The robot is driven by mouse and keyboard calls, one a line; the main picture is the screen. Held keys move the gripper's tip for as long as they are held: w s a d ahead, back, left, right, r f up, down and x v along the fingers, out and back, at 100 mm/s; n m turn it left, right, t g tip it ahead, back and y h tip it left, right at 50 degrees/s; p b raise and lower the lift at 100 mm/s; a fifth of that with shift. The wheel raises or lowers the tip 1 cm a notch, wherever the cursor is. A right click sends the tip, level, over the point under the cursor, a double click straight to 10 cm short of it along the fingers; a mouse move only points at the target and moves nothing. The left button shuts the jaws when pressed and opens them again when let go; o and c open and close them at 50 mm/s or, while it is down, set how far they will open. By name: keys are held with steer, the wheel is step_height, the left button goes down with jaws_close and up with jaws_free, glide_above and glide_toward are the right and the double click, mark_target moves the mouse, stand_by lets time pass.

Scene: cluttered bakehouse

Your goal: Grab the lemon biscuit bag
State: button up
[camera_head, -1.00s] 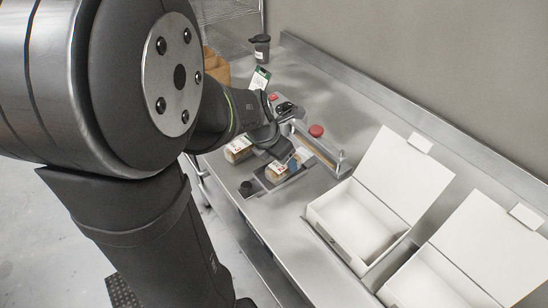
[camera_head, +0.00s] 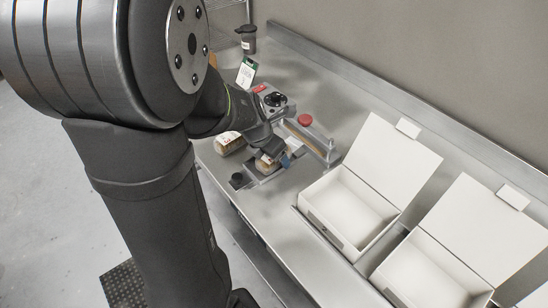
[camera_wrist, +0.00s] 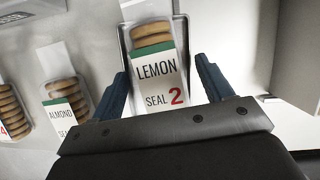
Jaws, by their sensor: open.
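The lemon biscuit bag (camera_wrist: 155,78) is a clear bag of round biscuits with a white and green label reading LEMON, SEAL 2. In the wrist view it lies between the two blue-grey fingers of my gripper (camera_wrist: 160,85), which are open on either side of it. No finger is clearly seen pressing on it. In the head view the bag (camera_head: 264,163) shows partly under my gripper (camera_head: 272,155), on a shallow metal tray (camera_head: 250,179). My gripper and wrist hide much of it there.
An almond biscuit bag (camera_wrist: 62,108) lies left of the lemon one, with another bag (camera_wrist: 13,112) further left. A sealer with a red knob (camera_head: 305,120) stands beside my gripper. Two open white boxes (camera_head: 345,208) (camera_head: 425,268) stand at the right. A dark cup (camera_head: 246,40) stands far back.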

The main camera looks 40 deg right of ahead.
steer(key=shift+f, duration=0.1)
steer(key=c, duration=1.3)
